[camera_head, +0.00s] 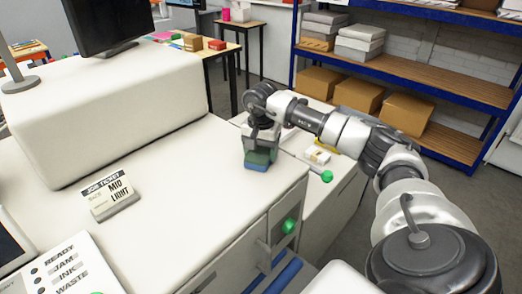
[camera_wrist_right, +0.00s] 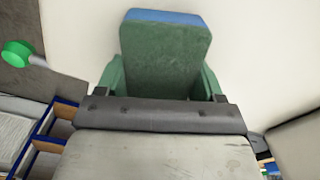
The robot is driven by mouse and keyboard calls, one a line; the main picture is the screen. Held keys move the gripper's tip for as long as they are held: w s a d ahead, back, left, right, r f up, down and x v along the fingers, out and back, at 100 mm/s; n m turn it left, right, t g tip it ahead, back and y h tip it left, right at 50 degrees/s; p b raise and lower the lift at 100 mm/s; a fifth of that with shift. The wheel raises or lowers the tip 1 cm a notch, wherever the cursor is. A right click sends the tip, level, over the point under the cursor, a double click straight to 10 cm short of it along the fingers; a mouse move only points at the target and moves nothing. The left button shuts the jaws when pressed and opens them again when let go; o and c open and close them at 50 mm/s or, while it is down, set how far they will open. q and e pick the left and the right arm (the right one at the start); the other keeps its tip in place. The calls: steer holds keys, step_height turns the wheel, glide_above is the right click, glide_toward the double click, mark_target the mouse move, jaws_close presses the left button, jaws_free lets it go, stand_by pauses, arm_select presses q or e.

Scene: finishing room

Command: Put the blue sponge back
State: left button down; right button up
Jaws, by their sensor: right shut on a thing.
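The sponge (camera_head: 258,158), blue with a green layer, is at the right part of the white machine top, near its edge. My right gripper (camera_head: 262,141) comes down over it from above and is shut on it. In the right wrist view the sponge (camera_wrist_right: 165,55) shows its broad green face and a blue strip at its far end, between the fingers (camera_wrist_right: 165,88). I cannot tell whether the sponge touches the white top or is just above it. My left gripper is not in view.
A job ticket stand (camera_head: 110,194) stands left on the white top (camera_head: 185,185). A raised white housing (camera_head: 120,105) is behind it. A green knob (camera_head: 327,176) sticks out at the right edge. Shelves with boxes (camera_head: 320,83) stand at the back. The top around the sponge is clear.

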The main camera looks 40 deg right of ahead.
mark_target(261, 150)
steer(key=o, duration=0.8)
steer(key=shift+r, duration=0.4)
step_height(261, 150, up, 12)
steer(key=shift+f+b, duration=0.25)
steer(key=shift+b, duration=1)
